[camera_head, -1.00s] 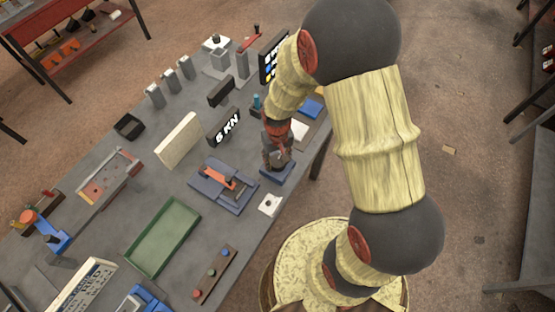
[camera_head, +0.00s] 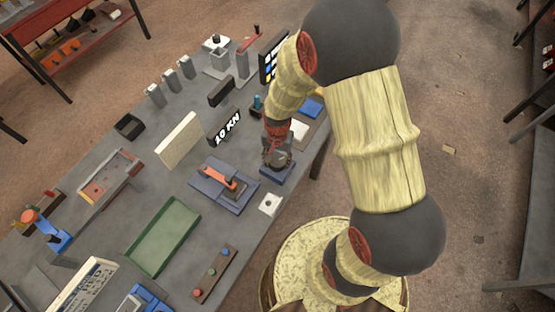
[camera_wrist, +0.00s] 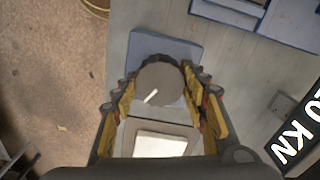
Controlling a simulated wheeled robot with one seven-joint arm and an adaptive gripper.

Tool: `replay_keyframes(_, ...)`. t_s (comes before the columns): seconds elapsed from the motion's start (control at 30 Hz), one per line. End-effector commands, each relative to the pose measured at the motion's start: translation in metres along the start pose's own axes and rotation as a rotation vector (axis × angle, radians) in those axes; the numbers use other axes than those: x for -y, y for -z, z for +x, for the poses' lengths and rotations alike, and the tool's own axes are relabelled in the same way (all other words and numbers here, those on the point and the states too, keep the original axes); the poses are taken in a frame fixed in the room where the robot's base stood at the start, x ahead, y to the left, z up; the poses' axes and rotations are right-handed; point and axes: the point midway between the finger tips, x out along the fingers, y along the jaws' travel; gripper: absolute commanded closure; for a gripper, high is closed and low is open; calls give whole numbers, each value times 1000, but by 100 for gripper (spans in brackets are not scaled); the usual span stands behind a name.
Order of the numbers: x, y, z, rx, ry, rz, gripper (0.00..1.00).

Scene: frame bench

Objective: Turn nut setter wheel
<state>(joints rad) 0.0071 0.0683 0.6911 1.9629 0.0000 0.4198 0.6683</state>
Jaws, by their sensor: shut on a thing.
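The nut setter wheel (camera_wrist: 158,82) is a dark grey, ridged round knob with a white pointer mark, seen from above in the wrist view. The mark points to the lower left there. The wheel stands on a blue-grey base (camera_wrist: 178,48), which also shows in the head view (camera_head: 277,175). My gripper (camera_wrist: 162,92) is shut on the wheel, with yellow-padded fingers on its left and right sides. In the head view my gripper (camera_head: 277,158) hides most of the wheel. A black display (camera_head: 225,127) beside it reads 10 KN.
A blue-grey fixture with an orange part (camera_head: 225,184) lies left of the wheel base. A small white plate (camera_head: 270,204) lies in front. A cream block (camera_head: 179,139), a green tray (camera_head: 162,237) and a button strip (camera_head: 215,274) stand further left on the grey bench.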

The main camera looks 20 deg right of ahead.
Motion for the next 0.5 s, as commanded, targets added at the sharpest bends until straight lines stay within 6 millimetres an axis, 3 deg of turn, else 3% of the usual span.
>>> replay_keyframes(0.4,0,0,0,-1,1,6,82)
replay_keyframes(0.43,0,0,0,-1,1,6,56)
replay_keyframes(0.5,0,0,0,-1,1,6,52)
